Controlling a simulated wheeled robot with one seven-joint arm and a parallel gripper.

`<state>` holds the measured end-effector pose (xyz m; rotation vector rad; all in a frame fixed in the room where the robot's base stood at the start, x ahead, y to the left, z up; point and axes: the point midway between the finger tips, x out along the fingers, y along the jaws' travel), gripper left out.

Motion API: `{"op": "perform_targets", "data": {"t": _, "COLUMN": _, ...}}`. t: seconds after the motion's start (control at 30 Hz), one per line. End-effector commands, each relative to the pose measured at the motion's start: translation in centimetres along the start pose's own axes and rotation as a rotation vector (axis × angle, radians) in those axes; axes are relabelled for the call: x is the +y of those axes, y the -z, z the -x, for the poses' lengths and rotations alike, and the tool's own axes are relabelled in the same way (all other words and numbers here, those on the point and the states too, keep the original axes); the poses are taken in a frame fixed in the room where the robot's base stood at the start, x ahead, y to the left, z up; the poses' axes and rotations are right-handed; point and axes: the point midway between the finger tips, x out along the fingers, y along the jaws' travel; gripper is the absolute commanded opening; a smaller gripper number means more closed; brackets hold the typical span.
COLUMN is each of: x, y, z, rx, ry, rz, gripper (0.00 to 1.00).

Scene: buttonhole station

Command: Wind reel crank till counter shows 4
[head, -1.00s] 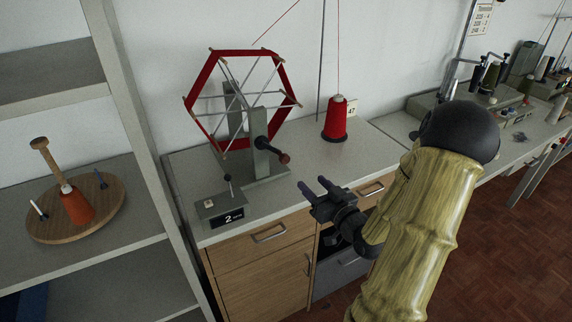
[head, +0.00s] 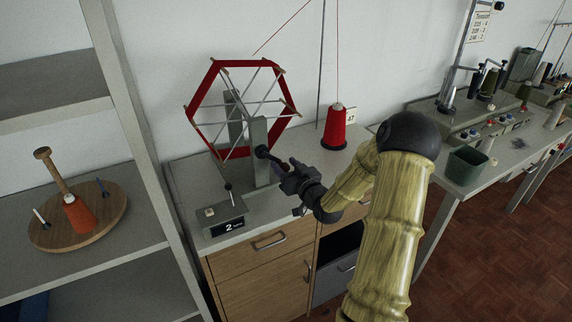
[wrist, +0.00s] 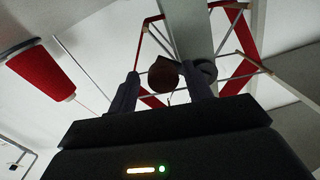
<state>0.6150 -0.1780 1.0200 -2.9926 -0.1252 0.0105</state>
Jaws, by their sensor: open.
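The reel (head: 243,110), a red six-sided frame with pale spokes, stands on a grey post on the cabinet top. Its crank (head: 262,152) has a dark hub on the post's right side. The crank's reddish-brown knob (wrist: 164,75) shows in the wrist view between my fingers. My gripper (head: 287,166) is open around or just in front of the knob; I cannot tell whether a finger touches it. In the head view my fingers mostly hide the knob. The counter (head: 228,226) at the cabinet's front left reads 2.
A red thread cone (head: 335,128) stands right of the reel; it also shows in the wrist view (wrist: 42,72). A shelf (head: 150,212) at left holds a wooden disc (head: 112,222) with an orange cone. A sewing bench with a green bin (head: 467,165) stands at right.

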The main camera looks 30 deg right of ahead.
Motion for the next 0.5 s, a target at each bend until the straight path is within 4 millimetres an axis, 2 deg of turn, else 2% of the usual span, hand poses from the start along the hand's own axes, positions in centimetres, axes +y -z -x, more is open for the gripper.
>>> {"op": "perform_targets", "data": {"t": 0.27, "x": -0.01, "y": -0.02, "z": -0.16, "rx": 0.0, "ry": 0.0, "rz": 0.0, "gripper": 0.5}}
{"op": "perform_targets", "data": {"t": 0.5, "x": 0.07, "y": -0.02, "z": -0.13, "rx": 0.0, "ry": -0.002, "rz": 0.0, "gripper": 0.03}}
